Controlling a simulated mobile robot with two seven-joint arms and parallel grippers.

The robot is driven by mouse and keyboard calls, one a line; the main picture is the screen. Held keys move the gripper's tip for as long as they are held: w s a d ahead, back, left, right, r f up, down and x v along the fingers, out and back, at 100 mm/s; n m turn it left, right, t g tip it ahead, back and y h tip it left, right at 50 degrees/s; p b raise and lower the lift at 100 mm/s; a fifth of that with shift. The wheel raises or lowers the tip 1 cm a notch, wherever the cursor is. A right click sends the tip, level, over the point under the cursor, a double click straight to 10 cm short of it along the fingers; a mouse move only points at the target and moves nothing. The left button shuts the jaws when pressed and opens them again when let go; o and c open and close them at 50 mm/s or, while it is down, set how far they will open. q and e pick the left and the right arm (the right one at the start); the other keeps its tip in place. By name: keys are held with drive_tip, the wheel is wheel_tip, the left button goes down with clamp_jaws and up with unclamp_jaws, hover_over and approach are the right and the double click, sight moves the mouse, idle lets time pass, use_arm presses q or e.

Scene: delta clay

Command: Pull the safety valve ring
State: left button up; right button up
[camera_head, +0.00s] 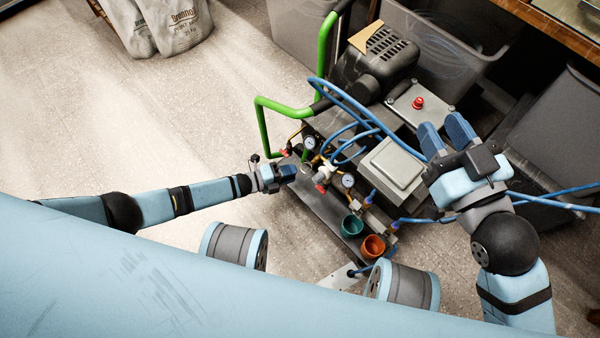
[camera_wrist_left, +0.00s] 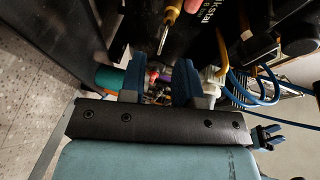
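The compressor's valve and gauge assembly (camera_head: 327,172) sits at the centre of the head view, with red knobs and two round gauges. I cannot clearly make out the safety valve ring in either view. My left gripper (camera_head: 288,172) is at the left side of this assembly, close to a red knob (camera_head: 321,188). In the left wrist view my left gripper (camera_wrist_left: 160,80) has its two blue fingers apart, with small fittings blurred beyond them and nothing visibly held. My right gripper (camera_head: 446,132) is above the compressor's right side, fingers slightly apart and empty.
A green handle bar (camera_head: 262,125) rises just behind my left gripper. Blue hoses (camera_head: 350,105) loop over the compressor. Grey bins (camera_head: 440,55) are behind.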

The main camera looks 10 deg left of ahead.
use_arm(q)
drive_tip(key=b+x, duration=0.1)
drive_tip(key=x, duration=0.2)
drive_tip(key=shift+w+d, duration=0.2)
drive_tip(key=shift+d, duration=0.15)
use_arm(e)
drive_tip(key=shift+w+d+r+n+y, duration=0.2)
drive_tip(key=shift+w+n+y, duration=0.1)
drive_tip(key=shift+n, duration=0.2)
drive_tip(key=shift+s, duration=0.1)
